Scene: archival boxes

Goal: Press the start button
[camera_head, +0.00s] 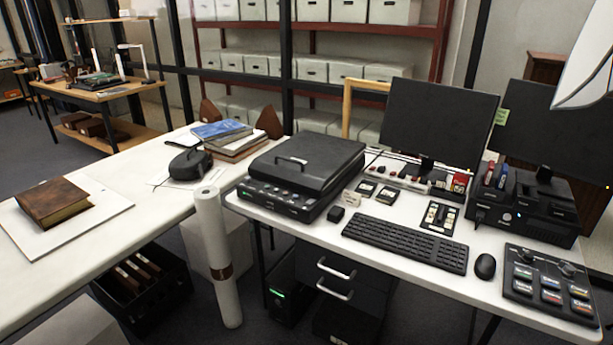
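A black flatbed scanner (306,167) with a closed, handled lid sits on the left part of the white desk. Its sloped front panel (280,199) carries a row of small buttons and knobs, too small to read. A black control panel (550,281) lies at the desk's right front corner, with two knobs and several coloured, labelled keys. I cannot tell which control is the start button. Neither of my grippers is in view.
A keyboard (405,242), a mouse (485,266) and a monitor (437,120) stand on the desk (330,232). A paper roll (218,258) stands upright at its left edge. A brown book (53,202) lies on the left table. A white curved part fills the upper right corner.

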